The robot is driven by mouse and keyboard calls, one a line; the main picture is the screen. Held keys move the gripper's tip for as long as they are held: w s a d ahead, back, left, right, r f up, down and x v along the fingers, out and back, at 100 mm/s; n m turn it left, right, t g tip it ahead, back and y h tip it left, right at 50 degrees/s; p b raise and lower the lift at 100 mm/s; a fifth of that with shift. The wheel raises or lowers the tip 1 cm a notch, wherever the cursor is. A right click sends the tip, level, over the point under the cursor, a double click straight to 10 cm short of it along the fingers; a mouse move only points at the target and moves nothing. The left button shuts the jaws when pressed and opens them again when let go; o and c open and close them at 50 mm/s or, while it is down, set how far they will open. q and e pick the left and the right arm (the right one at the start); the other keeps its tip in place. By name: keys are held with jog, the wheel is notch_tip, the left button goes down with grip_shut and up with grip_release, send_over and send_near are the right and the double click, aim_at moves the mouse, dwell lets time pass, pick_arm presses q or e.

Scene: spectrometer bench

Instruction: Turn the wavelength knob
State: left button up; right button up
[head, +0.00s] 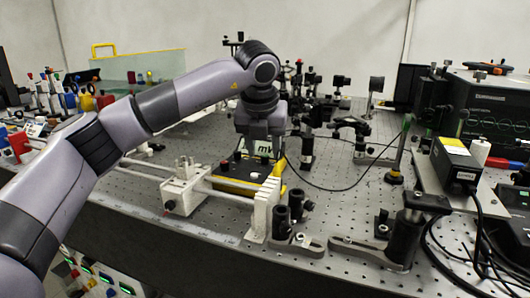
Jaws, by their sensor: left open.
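My left gripper (262,146) points down over a yellow and black unit (240,186) in the middle of the bench. It is open, and its fingers hang in front of or beside a small white display (263,147) with partly hidden lettering. A small dark knob (237,156), a red one (224,165) and a pale one (254,177) show on or near the unit. I cannot tell which is the wavelength knob; part of the unit is behind my gripper. Contact with any knob is not visible. My right gripper is out of view.
A white rail assembly (184,188) and a white upright plate (262,213) flank the unit. Black post mounts (296,206) and a large clamp (404,240) stand at the front right. A black cable loops right of the gripper. Optics crowd the back; the perforated bench (335,210) has bare patches.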

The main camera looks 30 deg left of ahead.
pick_arm(q)
jog(key=shift+w+a+f, duration=0.15)
jog(key=shift+w+f, duration=0.1)
jog(key=shift+f, duration=0.4)
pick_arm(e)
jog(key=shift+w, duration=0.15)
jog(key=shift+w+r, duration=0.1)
pick_arm(q)
grip_shut()
